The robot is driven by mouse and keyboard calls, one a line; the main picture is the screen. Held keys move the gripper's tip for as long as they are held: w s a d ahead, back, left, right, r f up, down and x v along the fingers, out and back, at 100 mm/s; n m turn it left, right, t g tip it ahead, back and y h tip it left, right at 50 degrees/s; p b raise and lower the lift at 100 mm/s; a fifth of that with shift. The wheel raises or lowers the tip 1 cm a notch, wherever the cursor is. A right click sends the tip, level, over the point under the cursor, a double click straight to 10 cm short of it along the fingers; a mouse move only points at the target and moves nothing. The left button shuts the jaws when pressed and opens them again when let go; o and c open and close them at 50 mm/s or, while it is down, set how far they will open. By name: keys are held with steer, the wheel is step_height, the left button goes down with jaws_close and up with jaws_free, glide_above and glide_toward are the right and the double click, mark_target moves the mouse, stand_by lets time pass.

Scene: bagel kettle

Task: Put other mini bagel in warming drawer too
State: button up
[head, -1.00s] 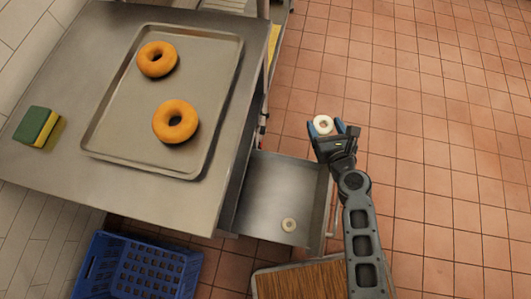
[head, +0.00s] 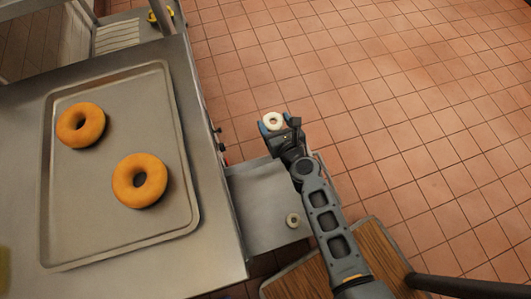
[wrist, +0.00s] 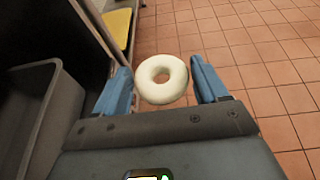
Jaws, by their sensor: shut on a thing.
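A small pale mini bagel (head: 273,121) is held between the blue fingertips of my gripper (head: 272,124). The wrist view shows the same mini bagel (wrist: 162,79) between the two blue fingers (wrist: 163,88), its hole facing the camera. The warming drawer (head: 255,200) is pulled out below the counter. Another mini bagel (head: 293,220) lies on the drawer's floor near its front corner. My gripper is beyond the drawer's far edge in the head view, over the tiled floor. In the wrist view the drawer (wrist: 40,120) is at the left.
A metal tray (head: 100,245) with two large orange bagels (head: 80,125) sits on the steel counter (head: 20,200). A wooden-topped piece (head: 335,260) stands near the drawer's front. A dark bar (head: 470,286) shows at lower right. The tiled floor (head: 400,100) at right is clear.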

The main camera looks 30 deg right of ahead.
steer(key=shift+f+m+h+b, duration=0.3)
steer(key=shift+f+b, duration=0.45)
steer(key=shift+f, duration=0.5)
steer(key=shift+w+f+b, duration=0.15)
steer(key=shift+f+b, duration=0.2)
steer(key=shift+f, duration=0.15)
steer(key=m+g+h+b, duration=0.6)
steer(key=m+h+b, duration=0.25)
steer(key=b, duration=1.35)
glide_above(279, 187)
step_height(279, 187, down, 30)
steer(key=shift+m, duration=0.25)
step_height(279, 187, down, 9)
steer(key=b, duration=0.6)
steer(key=shift+w, duration=0.15)
